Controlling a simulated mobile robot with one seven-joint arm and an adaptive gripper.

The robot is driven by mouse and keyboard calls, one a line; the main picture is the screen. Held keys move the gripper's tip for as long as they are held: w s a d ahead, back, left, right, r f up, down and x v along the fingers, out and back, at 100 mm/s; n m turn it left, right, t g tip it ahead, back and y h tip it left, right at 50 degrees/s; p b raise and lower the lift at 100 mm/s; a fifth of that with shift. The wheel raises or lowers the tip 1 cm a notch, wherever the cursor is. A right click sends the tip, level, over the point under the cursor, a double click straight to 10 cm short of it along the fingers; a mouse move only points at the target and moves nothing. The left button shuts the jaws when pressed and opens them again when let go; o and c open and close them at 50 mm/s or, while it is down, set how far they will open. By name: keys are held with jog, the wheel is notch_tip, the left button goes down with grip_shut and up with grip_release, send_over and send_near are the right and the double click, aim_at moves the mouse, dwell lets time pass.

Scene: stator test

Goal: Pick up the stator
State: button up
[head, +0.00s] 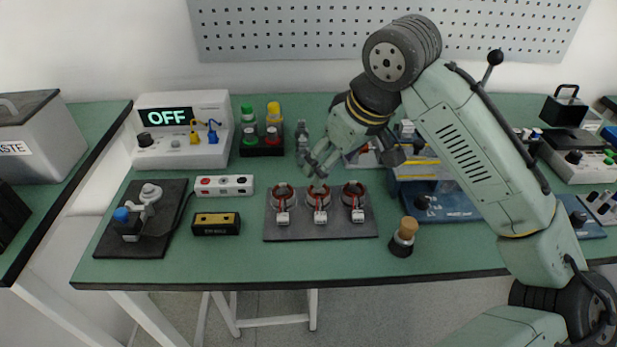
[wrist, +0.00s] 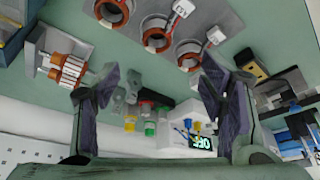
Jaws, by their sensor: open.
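Three stators lie in a row on a dark grey plate (head: 301,233): a left one (head: 282,196), a middle one (head: 319,197) and a right one (head: 353,196). Each is a copper-orange ring with red wires to a white connector at its front. My gripper (head: 316,165) is open and empty, above and just behind the middle stator. The three stators also show at the top of the wrist view (wrist: 111,12), (wrist: 156,36), (wrist: 189,56). There my gripper (wrist: 155,88) has its fingers wide apart, with no stator between them.
A copper-and-white rotor (wrist: 68,68) shows by the left finger in the wrist view. A power supply reading OFF (head: 183,128) and a rack with green and yellow-topped bottles (head: 262,145) stand behind left. A wooden-knobbed stamp (head: 403,237) stands right of the plate. The table front is mostly clear.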

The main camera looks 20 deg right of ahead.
send_near(321, 190)
jog(key=shift+s+a+f+p, duration=0.15)
jog(key=shift+a+f+p, duration=0.2)
jog(key=shift+a+f, duration=0.5)
jog(key=shift+p+x, duration=0.85)
jog(key=shift+x, duration=2.05)
jog(key=shift+d, duration=0.15)
jog(key=c, duration=1.4)
